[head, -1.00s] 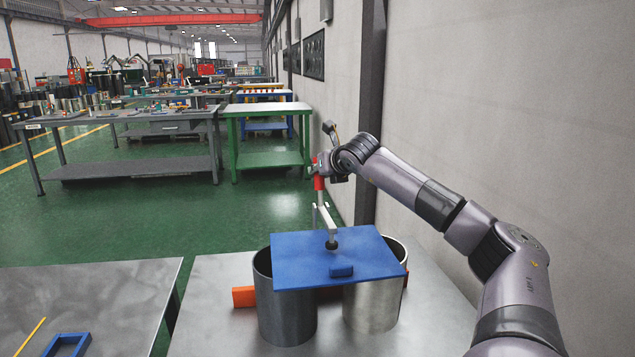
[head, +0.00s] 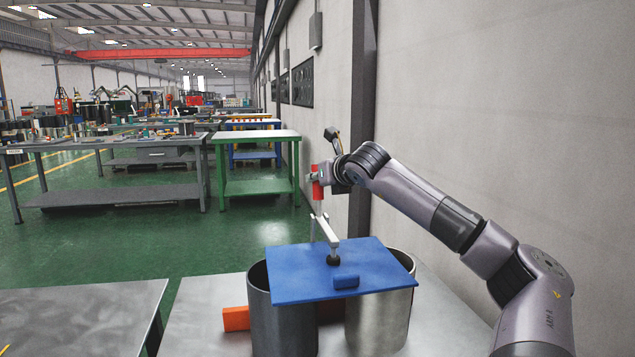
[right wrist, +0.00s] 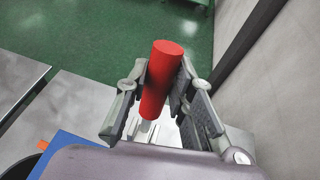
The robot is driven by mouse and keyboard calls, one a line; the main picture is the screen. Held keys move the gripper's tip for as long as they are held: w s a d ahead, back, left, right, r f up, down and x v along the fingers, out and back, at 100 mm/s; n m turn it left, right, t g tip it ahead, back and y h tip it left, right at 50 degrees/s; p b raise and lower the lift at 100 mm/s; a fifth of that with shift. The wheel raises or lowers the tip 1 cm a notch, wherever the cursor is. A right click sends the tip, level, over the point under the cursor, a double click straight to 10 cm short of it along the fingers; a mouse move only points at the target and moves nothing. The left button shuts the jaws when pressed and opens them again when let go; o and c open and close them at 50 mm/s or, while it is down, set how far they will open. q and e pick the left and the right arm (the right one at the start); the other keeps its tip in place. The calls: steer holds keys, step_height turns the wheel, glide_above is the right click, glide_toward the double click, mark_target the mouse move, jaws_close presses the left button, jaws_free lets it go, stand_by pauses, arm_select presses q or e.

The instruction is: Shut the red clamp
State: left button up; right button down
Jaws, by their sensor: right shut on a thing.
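The red clamp's handle (head: 318,181) stands upright above the blue plate (head: 300,272) in the head view. The clamp's pale metal arm (head: 325,228) reaches down to a dark pad that appears to rest on the plate. My right gripper (head: 317,177) is at the red handle, with its fingers on both sides. The right wrist view shows the red handle (right wrist: 163,80) between the fingers, and the gripper is shut on it. The clamp's base is hidden behind the plate. My left gripper is not in view.
The plate lies across two metal cylinders, a dark one (head: 282,327) and a brighter one (head: 378,322), on a metal table (head: 205,300). An orange part (head: 236,318) shows beside the dark cylinder. A wall stands close on the right. Another table (head: 80,315) is at left.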

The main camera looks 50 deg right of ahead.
steer(key=shift+a+f, duration=0.1)
steer(key=shift+f, duration=0.1)
steer(key=c, duration=1.8)
jaws_free()
steer(key=o, duration=0.3)
steer(key=shift+s+a+r, duration=0.1)
steer(key=shift+s+r, duration=0.15)
steer(key=shift+o, duration=0.7)
steer(key=shift+w, duration=0.1)
steer(key=v, duration=1.2)
steer(key=shift+w, duration=0.1)
